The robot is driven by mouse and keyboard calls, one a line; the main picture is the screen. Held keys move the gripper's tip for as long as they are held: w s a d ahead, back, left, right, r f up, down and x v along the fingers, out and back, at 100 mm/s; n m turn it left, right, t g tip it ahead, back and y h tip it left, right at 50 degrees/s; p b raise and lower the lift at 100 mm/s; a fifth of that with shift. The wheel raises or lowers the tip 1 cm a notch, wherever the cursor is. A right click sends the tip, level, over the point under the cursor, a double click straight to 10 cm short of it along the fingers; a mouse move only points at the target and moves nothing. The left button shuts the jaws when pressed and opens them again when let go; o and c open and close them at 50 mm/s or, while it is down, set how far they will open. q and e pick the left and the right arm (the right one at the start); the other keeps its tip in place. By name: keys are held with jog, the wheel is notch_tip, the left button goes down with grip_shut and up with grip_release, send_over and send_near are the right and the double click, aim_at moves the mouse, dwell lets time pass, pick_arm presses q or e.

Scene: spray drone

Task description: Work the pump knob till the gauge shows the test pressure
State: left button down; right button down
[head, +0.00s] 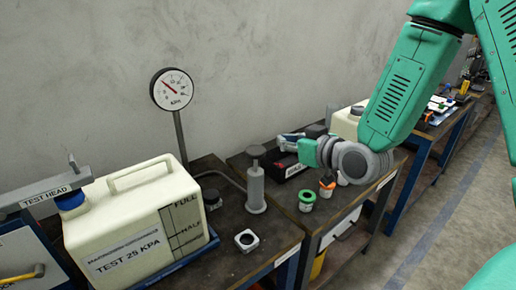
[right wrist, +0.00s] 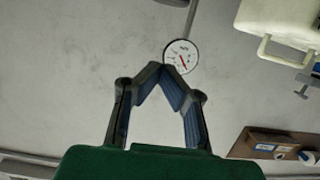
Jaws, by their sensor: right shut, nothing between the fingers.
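The pump (head: 256,192) stands upright on the dark bench, with its grey round knob (head: 256,151) on top, raised above the body on a short rod. The round white gauge (head: 171,89) sits on a post behind the tank; its red needle points to the upper left, and its figures are too small to read. The gauge also shows in the right wrist view (right wrist: 181,56). My right gripper (head: 284,142) is to the right of the knob, apart from it. In the right wrist view its fingers (right wrist: 166,71) meet at the tips, empty. My left gripper is not in view.
A cream tank (head: 133,222) labelled "TEST 29 KPA" stands left of the pump, beside a "TEST HEAD" arm (head: 45,190). Green (head: 307,201) and orange (head: 327,187) rimmed pots stand to the right.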

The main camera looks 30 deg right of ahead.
send_over(259, 151)
jog(key=shift+s+f+p, duration=0.15)
jog(key=shift+f, duration=0.5)
jog(key=shift+s+f+p, duration=0.15)
jog(key=shift+f, duration=0.45)
notch_tip(259, 151, down, 2)
jog(key=shift+w+f, duration=0.15)
jog(key=shift+f, duration=0.9)
